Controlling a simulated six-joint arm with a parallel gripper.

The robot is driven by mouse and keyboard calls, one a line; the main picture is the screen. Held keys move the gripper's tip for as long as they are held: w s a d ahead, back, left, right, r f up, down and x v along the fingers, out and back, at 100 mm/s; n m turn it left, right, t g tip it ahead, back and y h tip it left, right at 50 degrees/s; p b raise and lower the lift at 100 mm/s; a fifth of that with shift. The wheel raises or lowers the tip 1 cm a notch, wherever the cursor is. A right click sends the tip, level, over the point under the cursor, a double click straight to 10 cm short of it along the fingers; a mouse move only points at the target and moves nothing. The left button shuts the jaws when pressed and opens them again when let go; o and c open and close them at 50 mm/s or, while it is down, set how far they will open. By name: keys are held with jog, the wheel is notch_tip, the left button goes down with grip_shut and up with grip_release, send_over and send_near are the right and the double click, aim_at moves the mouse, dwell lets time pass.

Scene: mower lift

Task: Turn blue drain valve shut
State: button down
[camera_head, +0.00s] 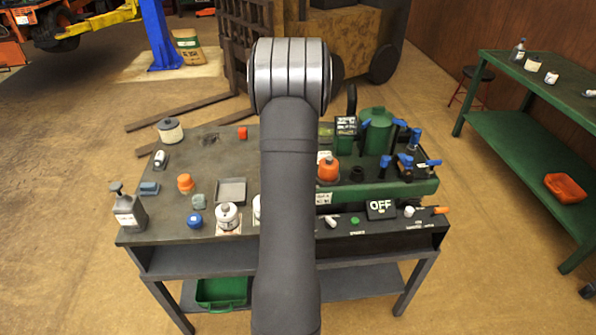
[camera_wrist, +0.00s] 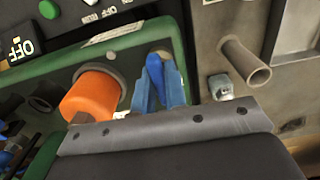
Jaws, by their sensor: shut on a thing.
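The blue drain valve (camera_wrist: 155,68) shows in the wrist view as a dark blue handle beside a large orange cap (camera_wrist: 92,94), at the green tray's rim. My gripper (camera_wrist: 158,86) is shut on the handle, with a lighter blue finger on each side of it. The handle points up in the picture; how far it is turned cannot be told. In the head view my own arm hides both my gripper and this valve.
The orange cap also shows in the head view (camera_head: 328,170), with several blue-handled fittings (camera_head: 404,165) and a green canister (camera_head: 376,130) to its right. An OFF display (camera_head: 381,208) sits at the bench front. A metal pipe stub (camera_wrist: 245,62) stands right of my gripper.

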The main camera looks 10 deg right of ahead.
jog(key=m, duration=0.4)
jog(key=shift+m, duration=0.3)
jog(key=m, duration=0.9)
jog(key=shift+m, duration=2.2)
jog(key=c, duration=1.5)
grip_release()
jog(key=shift+o, duration=0.2)
